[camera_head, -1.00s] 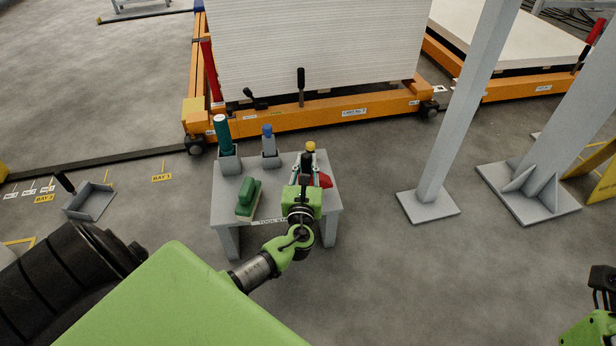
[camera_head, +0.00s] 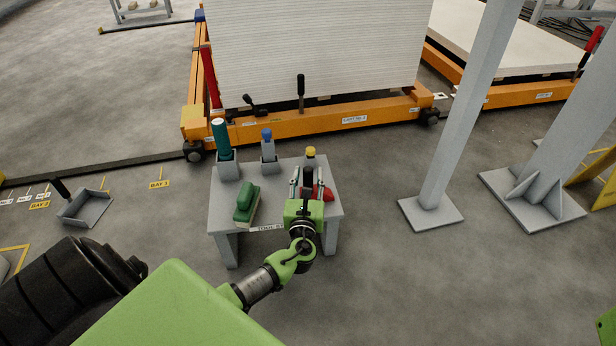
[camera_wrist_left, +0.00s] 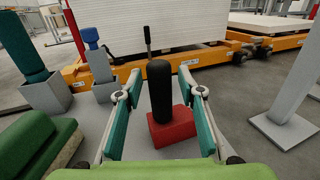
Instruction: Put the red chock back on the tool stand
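The red chock (camera_head: 327,194) is a red block with an upright black handle. It sits on the right part of the grey tool stand (camera_head: 277,172), mostly behind my left gripper in the head view. The left wrist view shows the chock (camera_wrist_left: 172,128) resting on the stand's top, its handle between my fingers. My left gripper (camera_head: 306,182) is over the stand's front right. In the left wrist view the gripper (camera_wrist_left: 160,78) is open, with a gap on each side of the handle. My right gripper is not in view.
A green brush (camera_head: 246,203) lies left on the stand. Behind it stand a teal-handled tool (camera_head: 221,138) in a grey holder, a blue-topped tool (camera_head: 267,137) and a yellow-topped one (camera_head: 310,153). An orange cart (camera_head: 300,122) is behind; a grey post (camera_head: 460,110) is right.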

